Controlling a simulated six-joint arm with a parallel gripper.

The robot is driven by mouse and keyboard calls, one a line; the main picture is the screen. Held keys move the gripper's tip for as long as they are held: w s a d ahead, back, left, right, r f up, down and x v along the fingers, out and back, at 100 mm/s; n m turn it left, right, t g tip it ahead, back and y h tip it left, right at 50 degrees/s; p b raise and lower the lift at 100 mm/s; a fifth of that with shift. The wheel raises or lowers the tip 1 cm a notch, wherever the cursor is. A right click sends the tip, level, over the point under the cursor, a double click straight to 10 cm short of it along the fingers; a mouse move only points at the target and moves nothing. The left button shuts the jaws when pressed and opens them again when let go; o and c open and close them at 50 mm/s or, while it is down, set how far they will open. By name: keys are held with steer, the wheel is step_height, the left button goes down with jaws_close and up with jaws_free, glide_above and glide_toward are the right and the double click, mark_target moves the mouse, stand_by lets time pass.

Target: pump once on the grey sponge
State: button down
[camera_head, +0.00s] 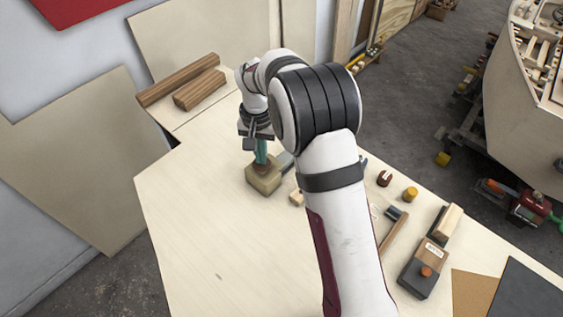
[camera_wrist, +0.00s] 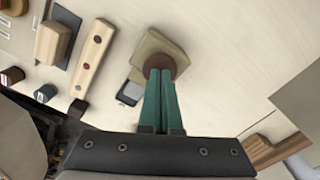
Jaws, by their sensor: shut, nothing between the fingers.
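My gripper (camera_head: 261,152) points down over the far part of the pale table, its green fingers closed together with nothing between them. Below the fingertips is a squat beige block-shaped body (camera_head: 264,179) with a round brown top, which looks like the pump. In the wrist view the closed green fingertips (camera_wrist: 160,74) overlap the brown round top (camera_wrist: 160,64), above the beige body (camera_wrist: 152,43). I cannot tell whether they touch it. A small grey piece (camera_head: 286,161) lies close beside the body, partly hidden; it may be the sponge. A grey piece also shows in the wrist view (camera_wrist: 130,93).
Two wooden beams (camera_head: 181,80) lie at the back left. The table's front left is clear.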

steer(key=shift+f, duration=0.95)
steer(key=shift+r, duration=3.55)
steer(key=s+d+r+m, duration=0.1)
steer(key=s+d+r, duration=0.5)
steer(key=s, duration=0.4)
steer(key=s+d+m+y, duration=0.1)
steer(key=s+d, duration=0.2)
steer(key=s, duration=1.9)
steer(key=shift+r+m+y, duration=0.3)
steer(key=shift+r+y, duration=0.05)
steer(key=shift+y, duration=0.05)
